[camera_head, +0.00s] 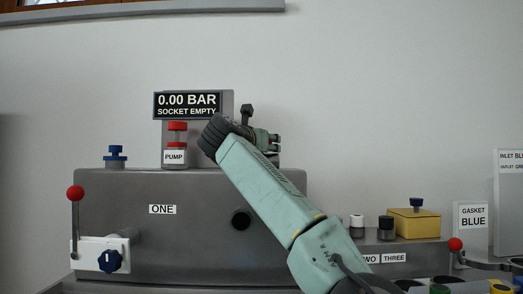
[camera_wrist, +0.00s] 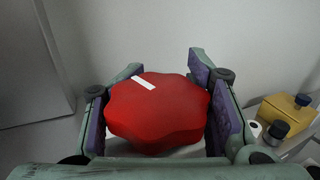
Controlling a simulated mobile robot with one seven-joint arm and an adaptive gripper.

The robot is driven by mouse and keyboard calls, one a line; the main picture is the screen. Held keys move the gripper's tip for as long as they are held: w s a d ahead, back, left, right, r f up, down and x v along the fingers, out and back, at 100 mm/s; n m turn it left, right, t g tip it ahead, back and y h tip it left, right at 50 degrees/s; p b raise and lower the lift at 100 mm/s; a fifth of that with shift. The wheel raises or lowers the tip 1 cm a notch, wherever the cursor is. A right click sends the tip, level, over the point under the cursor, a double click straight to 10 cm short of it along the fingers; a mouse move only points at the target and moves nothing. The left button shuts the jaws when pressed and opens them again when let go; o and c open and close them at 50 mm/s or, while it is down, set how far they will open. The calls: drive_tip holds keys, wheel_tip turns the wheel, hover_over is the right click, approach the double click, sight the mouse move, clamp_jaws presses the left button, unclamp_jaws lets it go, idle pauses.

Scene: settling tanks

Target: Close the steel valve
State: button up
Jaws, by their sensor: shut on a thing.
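My gripper (camera_head: 270,141) is above the right part of the top of the grey tank marked ONE (camera_head: 140,215). In the wrist view, a red lobed knob (camera_wrist: 155,118) with a white mark on top sits between the two fingers of my gripper (camera_wrist: 164,72), and the jaws are shut on it. In the head view this knob is hidden behind my arm. No part in view is labelled as the steel valve, and what lies under the red knob is hidden.
A display (camera_head: 187,105) reads 0.00 BAR, SOCKET EMPTY, above a red-capped PUMP (camera_head: 176,142). A red-ball lever (camera_head: 75,220) and blue knob (camera_head: 110,261) are at left. A yellow box (camera_head: 414,224) and gasket sign (camera_head: 472,218) are at right.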

drive_tip(key=m+h, duration=0.1)
drive_tip(key=m+g+h+p, duration=0.1)
drive_tip(key=h, duration=0.1)
drive_tip(key=shift+s+d+r+g, duration=0.1)
drive_tip(key=shift+s+g, duration=0.05)
drive_tip(key=shift+g, duration=0.15)
drive_tip(key=shift+s+d+m+g+h+p, duration=0.15)
drive_tip(key=shift+m+g+h+p, duration=0.35)
drive_tip(key=shift+m+h+p, duration=0.25)
drive_tip(key=shift+h, duration=0.25)
drive_tip(key=o, duration=1)
drive_tip(key=shift+c, duration=0.2)
drive_tip(key=v, duration=1.2)
